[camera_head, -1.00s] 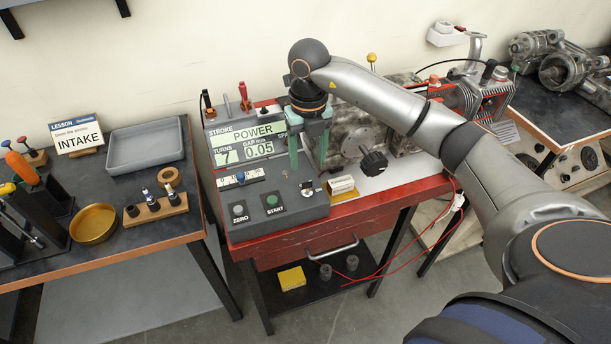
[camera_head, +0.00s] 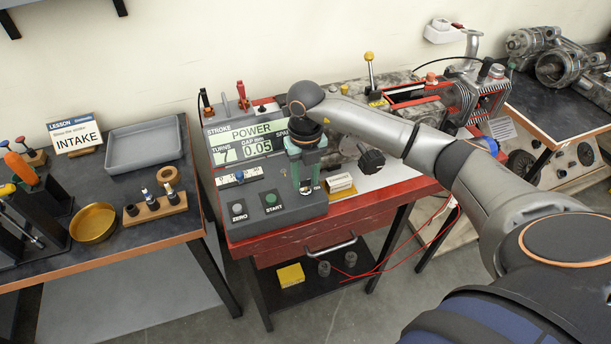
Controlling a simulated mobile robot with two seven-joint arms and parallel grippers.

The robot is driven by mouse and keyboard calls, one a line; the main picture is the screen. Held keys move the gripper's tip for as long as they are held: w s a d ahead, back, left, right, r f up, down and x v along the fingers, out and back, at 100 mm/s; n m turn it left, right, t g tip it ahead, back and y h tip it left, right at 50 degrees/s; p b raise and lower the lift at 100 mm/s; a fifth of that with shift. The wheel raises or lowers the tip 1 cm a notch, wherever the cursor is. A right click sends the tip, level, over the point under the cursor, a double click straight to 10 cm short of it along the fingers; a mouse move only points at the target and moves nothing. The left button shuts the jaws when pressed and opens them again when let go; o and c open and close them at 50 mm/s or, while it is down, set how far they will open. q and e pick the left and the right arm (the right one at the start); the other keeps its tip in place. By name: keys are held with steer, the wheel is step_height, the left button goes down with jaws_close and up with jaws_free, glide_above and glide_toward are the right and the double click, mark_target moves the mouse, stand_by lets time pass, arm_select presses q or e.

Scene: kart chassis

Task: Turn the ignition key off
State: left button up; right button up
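The ignition key switch (camera_head: 306,189) is a small round silver-and-dark part on the sloped front of the grey control box (camera_head: 246,213), beside the white "ON" marking. My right gripper (camera_head: 307,183) points down right over it in the head view. Its two green fingers stand apart, one on each side of the switch, with a gap between them. The fingers and wrist hide part of the switch, and I cannot tell whether they touch the key. My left gripper is not in view.
A green START button (camera_head: 271,199) and a grey ZERO button (camera_head: 238,209) sit left of the switch. A display (camera_head: 245,140) reads POWER, 7 and 0.05.

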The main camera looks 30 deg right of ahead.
jaws_close()
steer(key=shift+n, duration=0.3)
steer(key=n+b, duration=0.2)
steer(key=n, duration=0.1)
steer(key=shift+f+n, duration=0.1)
steer(key=shift+n, duration=0.3)
steer(key=n+b, duration=0.2)
steer(key=n, duration=0.2)
steer(key=shift+b, duration=0.3)
steer(key=n+b, duration=0.2)
steer(key=n, duration=0.2)
steer(key=shift+n, duration=0.4)
steer(key=n+b, duration=0.1)
steer(key=n, duration=0.3)
steer(key=shift+n, duration=0.4)
